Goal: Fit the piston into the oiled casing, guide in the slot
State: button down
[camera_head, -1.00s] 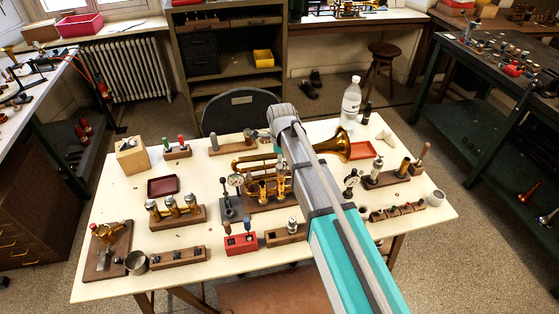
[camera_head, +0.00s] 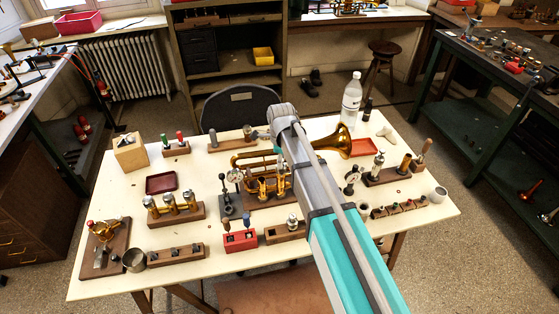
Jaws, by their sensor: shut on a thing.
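The brass horn (camera_head: 334,143) lies at the back middle of the cream table, its bell to the right of my arm. Its upright gold valve casings (camera_head: 265,185) stand over a wooden base, just left of my arm. My forearm and wrist cover part of the horn. My gripper is hidden behind them, so I cannot see its jaws or anything in them. I cannot make out the piston, the guide or the slot from here.
A dial gauge stand (camera_head: 226,199) is close left of the horn. A red block (camera_head: 240,241) and wooden racks line the front. A dark red tray (camera_head: 161,183) lies left. A white bottle (camera_head: 352,97) stands behind. Bare tabletop shows between them.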

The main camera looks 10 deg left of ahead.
jog(key=shift+f+b, duration=1.3)
jog(key=shift+f, duration=0.05)
jog(key=shift+c, duration=2)
grip_release()
jog(key=shift+w, duration=0.1)
jog(key=shift+s+d+n, duration=2.35)
jog(key=shift+d+n, duration=0.65)
jog(key=shift+d, duration=2.35)
jog(key=shift+s+d+n, duration=2.3)
jog(key=shift+d+n, duration=0.7)
jog(key=shift+d, duration=2.35)
jog(key=shift+s+d+n, duration=2.35)
jog(key=shift+d+n, duration=0.65)
jog(key=shift+d, duration=2.35)
